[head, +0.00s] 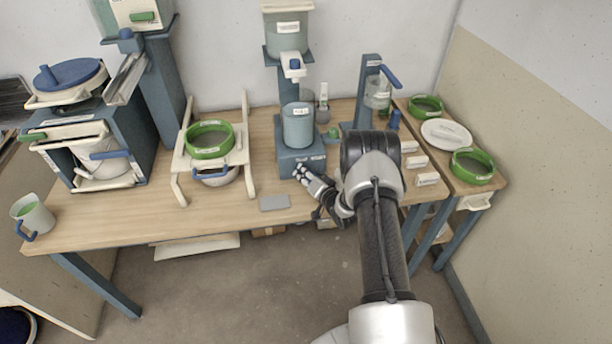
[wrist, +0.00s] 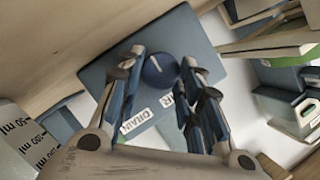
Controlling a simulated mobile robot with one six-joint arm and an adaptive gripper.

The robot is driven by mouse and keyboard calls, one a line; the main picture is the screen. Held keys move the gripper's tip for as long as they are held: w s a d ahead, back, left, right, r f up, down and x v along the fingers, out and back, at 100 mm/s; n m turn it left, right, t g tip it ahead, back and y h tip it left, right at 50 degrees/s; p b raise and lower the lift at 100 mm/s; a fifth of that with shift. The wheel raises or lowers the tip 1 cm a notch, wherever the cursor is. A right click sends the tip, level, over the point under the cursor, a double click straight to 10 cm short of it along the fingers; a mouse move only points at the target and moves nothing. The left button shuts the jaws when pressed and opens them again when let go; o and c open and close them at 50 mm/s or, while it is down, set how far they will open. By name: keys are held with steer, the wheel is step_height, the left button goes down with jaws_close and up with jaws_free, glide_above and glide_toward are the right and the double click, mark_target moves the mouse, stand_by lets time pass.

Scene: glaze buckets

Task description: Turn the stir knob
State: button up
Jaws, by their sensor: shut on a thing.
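The stir knob is a round blue dial (wrist: 160,71) with a white mark, on the flat face of a blue-grey stand base (wrist: 165,38) in the wrist view. The fingertips of my gripper (wrist: 161,66) are closed on either side of the knob. A label ending in "IR" and one reading "DRAIN" (wrist: 135,121) are beside it, the first partly hidden by a finger. In the head view my gripper (head: 301,172) is at the front of the stand base (head: 290,158), and the knob is hidden there. A grey-blue bucket (head: 298,125) stands on this base.
A sieve with a green rim (head: 208,140) sits on a cream frame to the left. A grey plate (head: 274,203) lies near the table's front edge. Small labelled blocks (head: 416,162) and a side shelf with green-rimmed sieves (head: 473,166) are to the right.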

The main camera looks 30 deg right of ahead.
steer(key=shift+w+a+r+n+g+h+b, duration=0.1)
steer(key=shift+n+g+h+b, duration=0.1)
steer(key=shift+n+h, duration=0.3)
steer(key=shift+a+n+g+h+b, duration=0.1)
steer(key=shift+n+g+h+b, duration=0.1)
steer(key=shift+n, duration=0.5)
steer(key=shift+a+n+g+h+b, duration=0.1)
steer(key=shift+n+g+h+b, duration=0.4)
steer(key=shift+n, duration=0.4)
steer(key=shift+a+n+h+b, duration=0.2)
steer(key=shift+n+h+b, duration=0.7)
steer(key=shift+n+b, duration=0.2)
steer(key=n+h+b, duration=0.1)
steer(key=n+b, duration=0.1)
steer(key=shift+w+a+n+g+h, duration=0.1)
steer(key=shift+a+n+g+h, duration=0.05)
steer(key=shift+n+g+h, duration=0.2)
steer(key=n+h, duration=0.1)
steer(key=n+h+b, duration=0.2)
steer(key=n, duration=0.1)
steer(key=shift+a, duration=0.25)
steer(key=n+h, duration=0.1)
steer(key=n, duration=0.2)
steer(key=n+t+h, duration=0.1)
steer(key=n, duration=0.1)
steer(key=shift+w+a+f+h, duration=0.1)
steer(key=shift+f+h, duration=0.25)
